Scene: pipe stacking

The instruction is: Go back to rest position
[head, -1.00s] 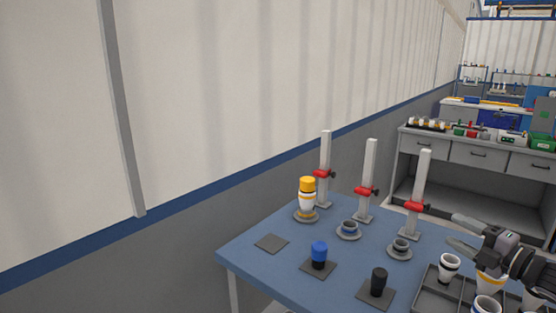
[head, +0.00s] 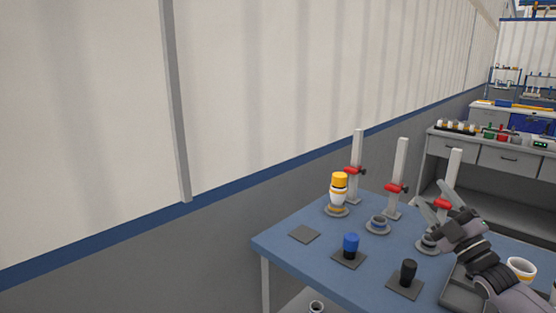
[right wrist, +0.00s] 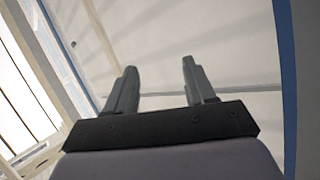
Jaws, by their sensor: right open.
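My right gripper (head: 438,203) is open and empty in the head view, raised over the right side of the blue table (head: 290,246) with its fingers pointing up. It hides part of the rightmost stand and the base below it. In the right wrist view its two fingers (right wrist: 156,90) are apart, with only wall and ceiling behind them. My left gripper is not in view.
A white pipe with a yellow top (head: 339,188) stands on the back left base. A blue plug (head: 351,244) and a black plug (head: 408,271) stand on dark pads. One grey pad (head: 304,234) is bare. A dark tray (head: 455,290) is partly hidden by my arm.

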